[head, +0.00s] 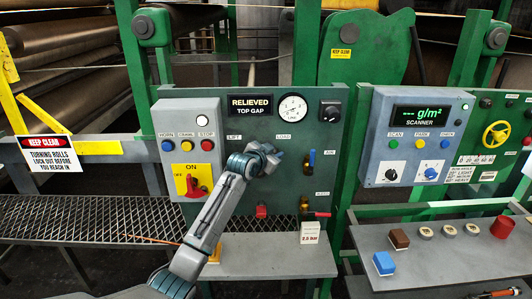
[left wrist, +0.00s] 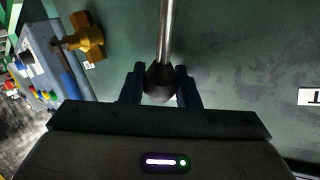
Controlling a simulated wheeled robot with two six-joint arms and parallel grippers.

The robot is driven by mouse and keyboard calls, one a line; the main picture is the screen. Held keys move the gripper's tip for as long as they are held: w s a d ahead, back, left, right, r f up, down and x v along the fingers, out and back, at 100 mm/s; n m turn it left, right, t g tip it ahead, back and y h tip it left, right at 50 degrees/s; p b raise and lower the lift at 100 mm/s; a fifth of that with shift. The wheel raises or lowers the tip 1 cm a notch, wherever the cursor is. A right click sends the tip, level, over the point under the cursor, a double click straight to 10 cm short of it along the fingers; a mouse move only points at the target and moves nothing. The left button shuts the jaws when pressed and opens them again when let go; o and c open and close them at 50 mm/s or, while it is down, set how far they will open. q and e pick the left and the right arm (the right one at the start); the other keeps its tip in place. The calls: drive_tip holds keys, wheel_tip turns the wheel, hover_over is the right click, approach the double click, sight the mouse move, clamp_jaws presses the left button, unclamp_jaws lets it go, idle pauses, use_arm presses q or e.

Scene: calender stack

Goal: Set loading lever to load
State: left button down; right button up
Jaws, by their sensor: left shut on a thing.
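The loading lever is a bright metal rod with a dark ball knob (left wrist: 160,82) in the left wrist view. My left gripper (left wrist: 159,90) has one finger on each side of the knob and is shut on it. In the head view my left gripper (head: 272,152) is at the green panel (head: 330,150), between and below the LIFT label (head: 234,137) and the LOAD label (head: 283,136). There the gripper hides most of the lever, so its exact angle is unclear. My right gripper is not in view.
Right of my gripper are a blue-handled air valve (head: 311,158) and a lower red-handled valve (head: 316,213). A dial gauge (head: 293,107) and a RELIEVED TOP GAP display (head: 251,106) sit above. A grey switch box (head: 190,115) is on the left.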

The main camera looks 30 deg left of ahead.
use_arm(q)
drive_tip(key=shift+w+d+f+m+g+y+p, duration=0.15)
drive_tip(key=shift+w+d+m+g+y+p, duration=0.1)
drive_tip(key=shift+d+m+g+y+p, duration=0.15)
drive_tip(key=shift+w+d+f, duration=0.15)
drive_tip(key=shift+d+f, duration=0.1)
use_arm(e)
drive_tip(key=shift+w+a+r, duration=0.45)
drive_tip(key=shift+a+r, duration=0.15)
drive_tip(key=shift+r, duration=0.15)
use_arm(q)
drive_tip(key=shift+f, duration=0.1)
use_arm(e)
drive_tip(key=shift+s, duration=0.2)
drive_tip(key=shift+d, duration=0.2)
use_arm(q)
drive_tip(key=c, duration=1.5)
unclamp_jaws()
drive_tip(key=shift+o, duration=0.6)
drive_tip(key=shift+d, duration=0.1)
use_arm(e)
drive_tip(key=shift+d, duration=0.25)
use_arm(q)
drive_tip(key=shift+w, duration=0.1)
